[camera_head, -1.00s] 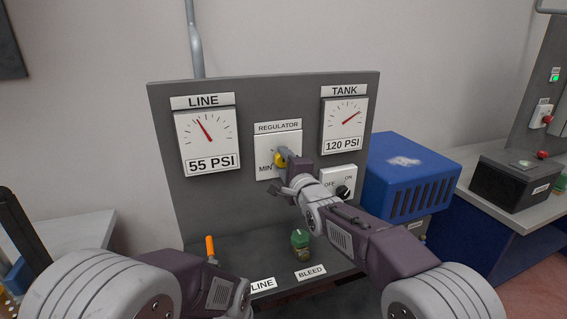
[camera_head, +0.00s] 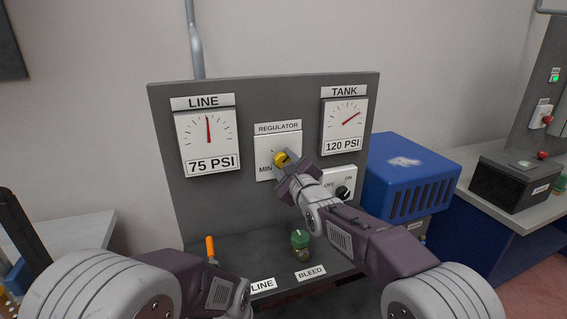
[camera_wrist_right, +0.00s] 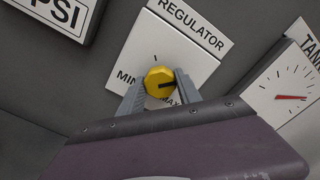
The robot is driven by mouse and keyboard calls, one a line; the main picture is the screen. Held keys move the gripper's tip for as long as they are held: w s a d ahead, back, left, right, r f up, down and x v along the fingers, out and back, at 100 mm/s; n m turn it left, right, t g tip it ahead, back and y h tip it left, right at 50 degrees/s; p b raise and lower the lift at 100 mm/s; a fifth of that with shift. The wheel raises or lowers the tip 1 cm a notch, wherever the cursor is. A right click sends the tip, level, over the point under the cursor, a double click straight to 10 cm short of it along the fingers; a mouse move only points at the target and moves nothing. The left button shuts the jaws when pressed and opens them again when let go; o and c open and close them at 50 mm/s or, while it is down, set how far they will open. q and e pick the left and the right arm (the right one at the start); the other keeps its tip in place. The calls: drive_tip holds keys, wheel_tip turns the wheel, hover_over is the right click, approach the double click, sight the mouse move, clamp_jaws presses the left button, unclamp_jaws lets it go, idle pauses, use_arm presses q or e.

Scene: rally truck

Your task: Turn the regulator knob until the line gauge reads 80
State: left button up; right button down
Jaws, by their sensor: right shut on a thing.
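The yellow regulator knob (camera_head: 281,158) sits on a white plate (camera_head: 266,144) under the REGULATOR label. My right gripper (camera_head: 286,163) is shut on it, with one finger on each side of the knob (camera_wrist_right: 159,80) in the right wrist view. The knob's dark pointer line points to the right in that view. The LINE gauge (camera_head: 208,140) reads 75 PSI, its needle almost straight up. My left arm (camera_head: 190,285) comes in at the lower left; its gripper's fingers are not visible.
The TANK gauge (camera_head: 344,127) reads 120 PSI. An OFF/ON switch (camera_head: 343,192) is just below and right of the knob. An orange lever (camera_head: 210,248) and a green knob (camera_head: 300,239) stand on the ledge. A blue box (camera_head: 410,175) stands right of the panel.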

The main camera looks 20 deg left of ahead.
drive_tip(key=shift+f, duration=0.15)
idle(0.3)
drive_tip(key=c, duration=0.8)
unclamp_jaws()
drive_tip(key=shift+c, duration=0.2)
drive_tip(key=b+v, duration=0.2)
drive_tip(key=v, duration=0.7)
drive_tip(key=shift+d, duration=0.1)
